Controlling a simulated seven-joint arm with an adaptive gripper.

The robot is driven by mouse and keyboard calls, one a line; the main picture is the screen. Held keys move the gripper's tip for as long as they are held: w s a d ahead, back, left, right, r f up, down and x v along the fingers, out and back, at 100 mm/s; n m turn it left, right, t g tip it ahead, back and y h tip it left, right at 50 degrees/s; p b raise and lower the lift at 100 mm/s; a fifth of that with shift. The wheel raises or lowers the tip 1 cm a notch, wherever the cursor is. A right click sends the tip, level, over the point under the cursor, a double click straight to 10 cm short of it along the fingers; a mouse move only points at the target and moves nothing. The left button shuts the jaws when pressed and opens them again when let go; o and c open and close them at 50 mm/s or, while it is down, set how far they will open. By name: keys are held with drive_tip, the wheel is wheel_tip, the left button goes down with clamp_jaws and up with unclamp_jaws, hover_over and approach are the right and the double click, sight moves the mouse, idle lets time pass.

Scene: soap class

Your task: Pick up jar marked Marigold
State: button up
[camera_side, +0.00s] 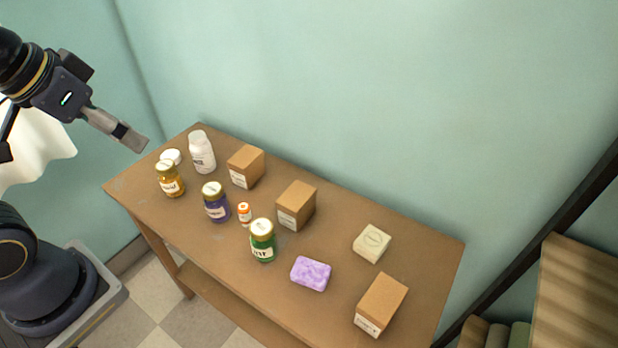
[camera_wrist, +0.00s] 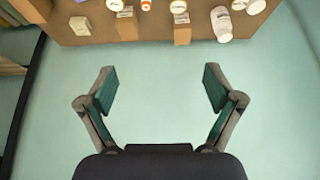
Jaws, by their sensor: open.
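An amber-yellow jar (camera_side: 170,182) with a pale lid and white label stands near the left end of the table in the side view. Its label is too small to read for certain. A purple jar (camera_side: 216,205) and a green jar (camera_side: 263,245) stand to its right. My gripper (camera_side: 138,142) is in the air, above and left of the amber jar. In the wrist view my gripper (camera_wrist: 160,85) has its fingers wide apart with only the wall between them.
A white bottle (camera_side: 202,152) and a small white round item (camera_side: 171,156) stand close behind the amber jar. An orange-capped bottle (camera_side: 244,213), several brown boxes (camera_side: 246,167), a cream soap (camera_side: 371,243) and a purple soap (camera_side: 310,273) occupy the table (camera_side: 185,232). The wall runs behind.

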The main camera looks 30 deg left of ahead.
drive_tip(key=w+a+r+t+y, duration=0.2)
drive_tip(key=w+a+t, duration=0.1)
drive_tip(key=w, duration=0.7)
drive_tip(key=g, duration=0.3)
hover_over(169, 175)
drive_tip(key=w+d, duration=0.2)
drive_tip(key=w, duration=0.2)
wheel_tip(169, 175, down, 20)
drive_tip(key=s+a+f+n, duration=0.1)
drive_tip(key=s+f, duration=0.1)
drive_tip(key=s+a+f+n+g, duration=0.1)
drive_tip(key=f, duration=0.2)
drive_tip(key=s+a+f+h, duration=0.1)
drive_tip(key=s+f, duration=0.1)
drive_tip(key=shift+s+a+f+n, duration=0.15)
drive_tip(key=shift+s+f+n, duration=0.2)
drive_tip(key=shift+n, duration=0.05)
drive_tip(key=x, duration=0.7)
drive_tip(key=shift+a, duration=0.1)
